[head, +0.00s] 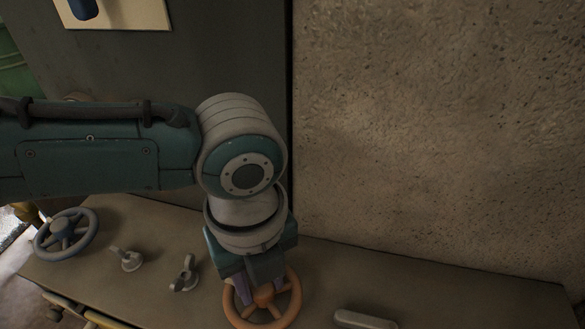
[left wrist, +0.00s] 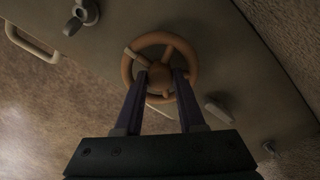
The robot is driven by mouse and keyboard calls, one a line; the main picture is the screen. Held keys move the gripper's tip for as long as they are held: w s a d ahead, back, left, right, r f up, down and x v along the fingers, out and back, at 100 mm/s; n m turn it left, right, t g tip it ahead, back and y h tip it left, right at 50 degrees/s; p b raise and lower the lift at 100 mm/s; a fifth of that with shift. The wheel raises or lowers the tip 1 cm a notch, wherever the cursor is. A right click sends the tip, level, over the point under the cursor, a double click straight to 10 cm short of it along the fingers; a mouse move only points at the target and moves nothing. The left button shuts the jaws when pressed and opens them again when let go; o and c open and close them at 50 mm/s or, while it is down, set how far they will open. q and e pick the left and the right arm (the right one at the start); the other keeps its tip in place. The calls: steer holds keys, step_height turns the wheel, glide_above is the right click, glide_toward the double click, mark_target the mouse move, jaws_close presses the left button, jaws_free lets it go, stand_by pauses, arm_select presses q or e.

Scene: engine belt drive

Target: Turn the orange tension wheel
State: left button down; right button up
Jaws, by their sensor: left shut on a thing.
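The orange tension wheel (head: 290,308) lies on the brown bench top at the lower middle of the head view. It also shows in the left wrist view (left wrist: 190,60), with its rim, spokes and hub visible. My left gripper (head: 257,285) comes down onto the wheel from above. In the left wrist view my left gripper (left wrist: 164,82) has its two dark fingers on either side of the hub area, inside the rim. It is shut on the wheel. The exact contact at the fingertips is partly hidden. My right gripper is in neither view.
The bench top (head: 400,280) also bears a dark blue wheel (head: 67,233) at the left and two grey knobs (head: 126,259) (head: 185,274). A grey handle (head: 364,319) lies right of the orange wheel. A rough wall (head: 440,130) stands behind.

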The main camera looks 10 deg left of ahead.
arm_select(q)
steer(key=c, duration=0.8)
jaws_free()
step_height(320, 180, up, 10)
steer(key=p, duration=0.7)
steer(key=shift+p, duration=0.3)
